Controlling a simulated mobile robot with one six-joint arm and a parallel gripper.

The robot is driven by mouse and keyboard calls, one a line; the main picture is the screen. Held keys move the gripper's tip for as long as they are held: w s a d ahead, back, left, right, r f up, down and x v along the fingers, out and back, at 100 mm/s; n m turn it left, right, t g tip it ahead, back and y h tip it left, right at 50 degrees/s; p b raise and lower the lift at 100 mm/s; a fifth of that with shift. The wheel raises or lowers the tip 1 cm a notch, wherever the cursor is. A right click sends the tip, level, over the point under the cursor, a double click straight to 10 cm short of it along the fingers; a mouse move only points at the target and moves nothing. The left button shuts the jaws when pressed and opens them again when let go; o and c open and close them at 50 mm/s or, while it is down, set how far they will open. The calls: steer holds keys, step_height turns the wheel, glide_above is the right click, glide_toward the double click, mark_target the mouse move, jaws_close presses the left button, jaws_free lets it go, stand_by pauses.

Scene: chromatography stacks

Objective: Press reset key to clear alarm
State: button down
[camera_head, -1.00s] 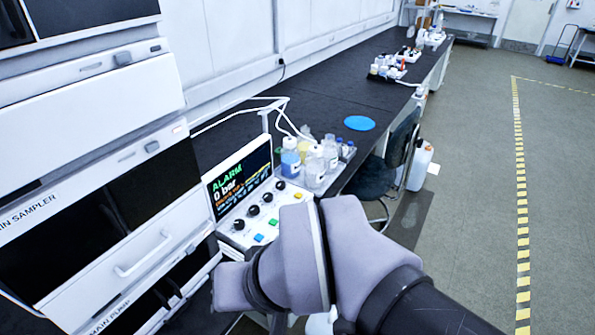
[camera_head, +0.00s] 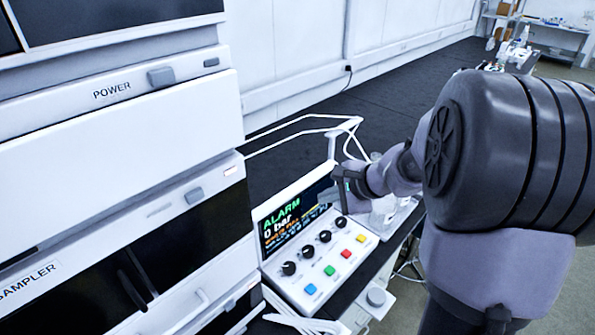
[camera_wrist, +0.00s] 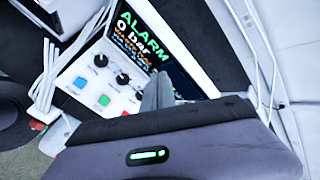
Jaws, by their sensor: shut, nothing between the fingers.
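The white control box (camera_head: 318,252) carries a tilted screen (camera_head: 290,217) reading "ALARM" and "0 bar". It has several black knobs and a row of blue (camera_head: 310,289), green (camera_head: 329,270), red (camera_head: 346,254) and yellow (camera_head: 360,238) keys. No readable label shows which is the reset key. My gripper (camera_head: 343,208) is shut and empty, near the screen's right edge and above the box.
The white instrument stack (camera_head: 120,130) stands close on the left. White tubing (camera_head: 300,125) loops behind the box. Clear bottles (camera_head: 384,212) stand right of the box, partly behind my arm. The dark bench top (camera_head: 400,95) is bare behind them.

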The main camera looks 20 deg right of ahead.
mark_target(364, 239)
steer(key=d+f+m+t+h, duration=0.1)
steer(key=d+f+m+h, duration=0.1)
steer(key=d+f+m, duration=0.4)
steer(key=d+f, duration=0.5)
steer(key=d, duration=0.4)
steer(key=shift+w+m+b, duration=0.15)
steer(key=shift+m+b, duration=0.15)
step_height(364, 239, down, 9)
steer(key=b, duration=0.7)
steer(key=shift+r, duration=0.1)
stand_by(0.7)
steer(key=shift+f+b, duration=0.4)
steer(key=shift+b, duration=0.2)
steer(key=shift+f, duration=0.45)
stand_by(0.5)
steer(key=shift+r+p, duration=0.4)
steer(key=shift+r, duration=0.55)
